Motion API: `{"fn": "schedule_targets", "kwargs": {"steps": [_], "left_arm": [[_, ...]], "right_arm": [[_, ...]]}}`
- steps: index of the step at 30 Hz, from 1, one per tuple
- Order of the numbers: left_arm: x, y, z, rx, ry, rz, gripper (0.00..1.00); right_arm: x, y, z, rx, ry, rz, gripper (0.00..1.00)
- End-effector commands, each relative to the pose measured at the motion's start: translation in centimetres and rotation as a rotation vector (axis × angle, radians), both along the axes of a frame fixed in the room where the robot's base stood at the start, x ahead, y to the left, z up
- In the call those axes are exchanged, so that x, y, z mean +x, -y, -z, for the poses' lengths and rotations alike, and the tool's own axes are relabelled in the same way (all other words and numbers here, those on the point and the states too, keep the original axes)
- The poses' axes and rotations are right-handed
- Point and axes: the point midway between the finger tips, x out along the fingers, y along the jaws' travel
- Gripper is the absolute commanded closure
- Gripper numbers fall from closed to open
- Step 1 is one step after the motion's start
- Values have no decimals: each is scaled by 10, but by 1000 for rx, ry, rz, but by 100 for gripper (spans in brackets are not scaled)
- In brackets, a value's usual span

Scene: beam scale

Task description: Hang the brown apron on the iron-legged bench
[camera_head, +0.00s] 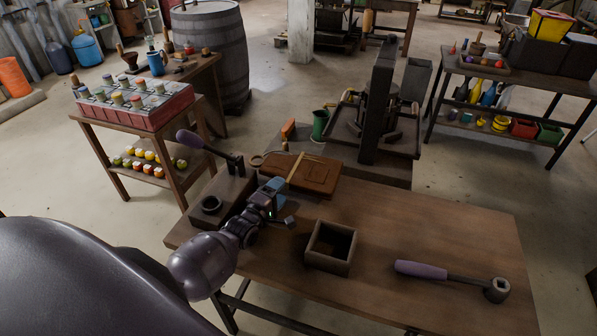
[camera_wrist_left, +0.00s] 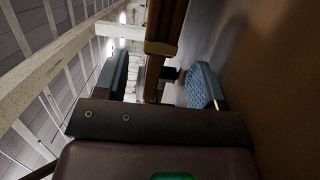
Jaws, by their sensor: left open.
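The brown apron (camera_head: 315,176) lies folded flat at the far edge of the wooden bench (camera_head: 430,225), with a light strap across its left part. The bench has dark iron legs. My left gripper (camera_head: 284,201) is over the bench's left part, just in front of the apron. In the left wrist view its blue-padded fingers (camera_wrist_left: 160,85) stand apart. A brown, edge-like thing (camera_wrist_left: 166,35) shows between them; I cannot tell whether it touches either finger. My right gripper is in neither view.
On the bench, a dark open box (camera_head: 331,246) stands in front of the apron and a purple-handled wrench (camera_head: 450,280) lies at right. A dark block with a purple lever (camera_head: 222,200) stands at left. A press (camera_head: 378,110) stands behind. The bench's right middle is clear.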

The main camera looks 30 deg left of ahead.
Motion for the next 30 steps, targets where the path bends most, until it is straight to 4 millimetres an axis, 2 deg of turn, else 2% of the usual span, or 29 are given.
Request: {"fn": "schedule_targets", "kwargs": {"steps": [4,12,16,23,30], "left_arm": [[10,0,0,1,1,0,36],[43,-1,0,1,1,0,36],[50,-1,-1,1,1,0,36],[51,-1,0,1,0,0,36],[51,-1,0,1,0,0,71]], "right_arm": [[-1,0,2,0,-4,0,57],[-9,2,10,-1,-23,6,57],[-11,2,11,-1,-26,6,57],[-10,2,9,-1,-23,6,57],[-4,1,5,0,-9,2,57]]}}
